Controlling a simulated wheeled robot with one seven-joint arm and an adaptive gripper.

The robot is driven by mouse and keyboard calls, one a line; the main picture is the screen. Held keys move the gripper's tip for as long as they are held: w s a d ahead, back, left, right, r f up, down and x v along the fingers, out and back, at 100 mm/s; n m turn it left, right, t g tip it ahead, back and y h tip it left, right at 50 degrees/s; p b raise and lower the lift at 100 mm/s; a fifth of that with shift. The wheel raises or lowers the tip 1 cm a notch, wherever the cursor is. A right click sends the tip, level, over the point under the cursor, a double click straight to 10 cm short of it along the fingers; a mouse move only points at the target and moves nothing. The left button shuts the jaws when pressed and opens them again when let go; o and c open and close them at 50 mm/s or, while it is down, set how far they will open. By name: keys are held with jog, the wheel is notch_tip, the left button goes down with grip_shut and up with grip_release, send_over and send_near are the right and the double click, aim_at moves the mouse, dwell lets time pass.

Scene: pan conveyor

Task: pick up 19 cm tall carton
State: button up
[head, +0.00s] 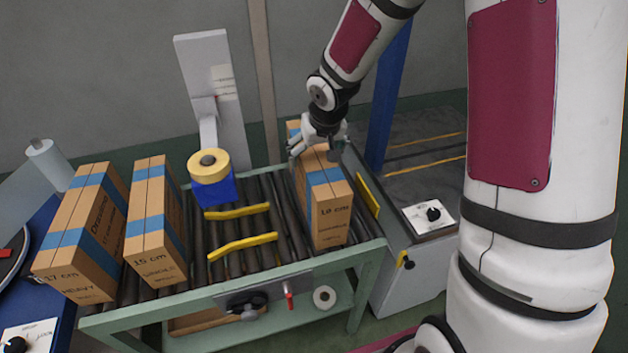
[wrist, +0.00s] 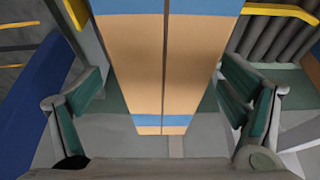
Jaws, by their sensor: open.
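The carton (head: 330,215) stands on the right part of the roller conveyor, brown with blue tape bands. The label on its near face looks like "19 cm". My gripper (head: 317,150) is over the carton's far part, pointing down, with its fingers apart. In the wrist view the carton (wrist: 130,60) runs up the middle between the two green-padded fingers of my gripper (wrist: 165,105). Gaps show on both sides, and neither finger appears to touch it. The carton's far end is partly hidden by my gripper in the head view.
Two other taped cartons, one marked 15 cm (head: 157,225) and a larger one marked heavy (head: 85,235), stand at left. A yellow tape roll (head: 209,165) on a blue holder and yellow rails (head: 243,246) lie between. A yellow guide (head: 368,196) is close right of the carton.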

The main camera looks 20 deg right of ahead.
jog(key=x, duration=0.5)
jog(key=shift+a+f+b, duration=0.1)
jog(key=shift+a+b, duration=0.05)
jog(key=shift+b, duration=0.15)
jog(key=c, duration=1.9)
